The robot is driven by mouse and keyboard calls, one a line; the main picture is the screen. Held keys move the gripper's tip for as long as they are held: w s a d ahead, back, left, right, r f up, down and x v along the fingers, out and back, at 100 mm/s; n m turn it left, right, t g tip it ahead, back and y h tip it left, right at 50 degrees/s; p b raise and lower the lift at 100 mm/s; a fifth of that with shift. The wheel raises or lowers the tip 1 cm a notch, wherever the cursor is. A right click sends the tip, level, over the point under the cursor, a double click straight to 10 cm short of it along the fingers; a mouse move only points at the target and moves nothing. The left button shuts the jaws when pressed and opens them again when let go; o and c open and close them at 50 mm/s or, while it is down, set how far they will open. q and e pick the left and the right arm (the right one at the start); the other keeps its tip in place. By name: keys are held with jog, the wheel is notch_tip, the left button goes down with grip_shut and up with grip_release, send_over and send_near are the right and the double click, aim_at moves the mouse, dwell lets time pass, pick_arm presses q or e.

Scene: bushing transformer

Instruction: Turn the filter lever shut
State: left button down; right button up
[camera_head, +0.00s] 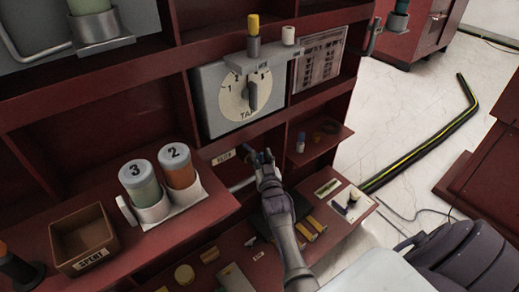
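A small yellowish label that seems to read "FILTER" (223,157) is on the red cabinet below the tap dial. A pale pipe (241,184) runs below it towards my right gripper (260,156). The gripper reaches up from the bottom of the view, with its fingertips just right of the label. A small blue spot shows at the fingertips. The filter lever cannot be made out clearly and may be hidden by the gripper. I cannot tell whether the fingers are open or shut on it. My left gripper is out of view.
Above is a grey tap box with a round dial (236,104). Canisters marked 3 (141,186) and 2 (178,168) stand left, beside a "SPENT" bin (84,238). A small bottle (300,143) is on the right shelf. A black-yellow strip (430,140) crosses the floor.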

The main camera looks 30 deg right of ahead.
jog(key=shift+w+d, duration=0.1)
jog(key=shift+w, duration=0.1)
jog(key=shift+s+r, duration=0.1)
grip_shut()
dwell(0.4)
